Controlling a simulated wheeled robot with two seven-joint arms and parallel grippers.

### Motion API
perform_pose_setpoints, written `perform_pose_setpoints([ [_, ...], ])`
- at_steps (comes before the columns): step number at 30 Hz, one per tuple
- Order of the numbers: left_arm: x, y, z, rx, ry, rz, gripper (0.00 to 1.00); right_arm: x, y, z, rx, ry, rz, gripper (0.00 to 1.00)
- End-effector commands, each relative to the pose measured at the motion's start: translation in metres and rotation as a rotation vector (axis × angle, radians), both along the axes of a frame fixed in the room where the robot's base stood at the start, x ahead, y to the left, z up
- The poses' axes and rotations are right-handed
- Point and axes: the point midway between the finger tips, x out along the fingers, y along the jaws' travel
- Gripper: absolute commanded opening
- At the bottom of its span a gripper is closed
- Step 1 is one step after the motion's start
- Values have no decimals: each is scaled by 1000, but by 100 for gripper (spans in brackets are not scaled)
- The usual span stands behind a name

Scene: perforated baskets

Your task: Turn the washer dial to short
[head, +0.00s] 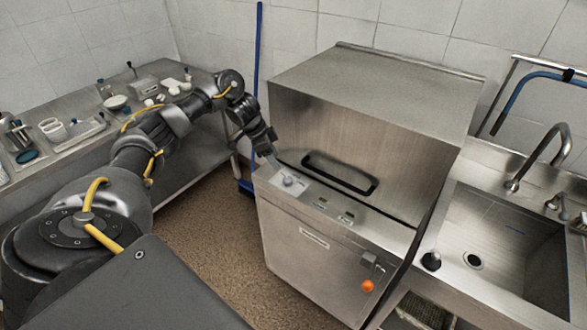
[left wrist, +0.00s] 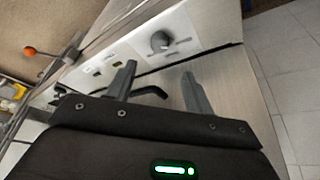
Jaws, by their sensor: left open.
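The washer (head: 335,245) is a steel hood dishwasher in the middle of the head view. Its dial (head: 289,181) is a small round knob on a light panel at the left of its front ledge. In the left wrist view the dial (left wrist: 160,41) is grey, with small marks around it too small to read. My left gripper (head: 272,160) is just behind and left of the dial in the head view. In the left wrist view its two fingers (left wrist: 158,74) are apart with nothing between them, and the dial lies beyond the tips, not touched. My right gripper is not in view.
A black handle bar (head: 340,174) stands out from the hood beside the dial. An orange knob (head: 367,286) is on the front. A sink (head: 510,250) is at the right, a steel counter with dishes (head: 60,165) at the left. A blue pole (head: 258,60) stands behind.

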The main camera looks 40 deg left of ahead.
Motion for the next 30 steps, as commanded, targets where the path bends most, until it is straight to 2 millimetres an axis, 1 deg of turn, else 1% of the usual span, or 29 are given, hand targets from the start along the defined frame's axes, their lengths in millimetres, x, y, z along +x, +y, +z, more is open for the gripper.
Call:
perform_pose_setpoints([
  [2,-1,1,2,3,4,0,52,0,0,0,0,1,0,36],
  [4,-1,1,1,3,4,0,52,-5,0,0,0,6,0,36],
  [7,1,-2,-5,1,3,-1,52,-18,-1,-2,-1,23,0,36],
  [9,4,-5,-14,0,5,-2,52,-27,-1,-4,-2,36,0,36],
  [11,6,-8,-23,-2,6,-1,52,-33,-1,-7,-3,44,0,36],
  [12,7,-10,-31,-2,7,-1,52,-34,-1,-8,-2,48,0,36],
  [16,14,-15,-55,-2,6,2,52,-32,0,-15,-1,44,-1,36],
  [21,21,-22,-79,0,6,2,52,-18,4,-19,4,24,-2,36],
  [24,25,-25,-88,1,4,0,52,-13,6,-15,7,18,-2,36],
  [30,28,-27,-98,3,3,0,52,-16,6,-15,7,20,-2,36],
])
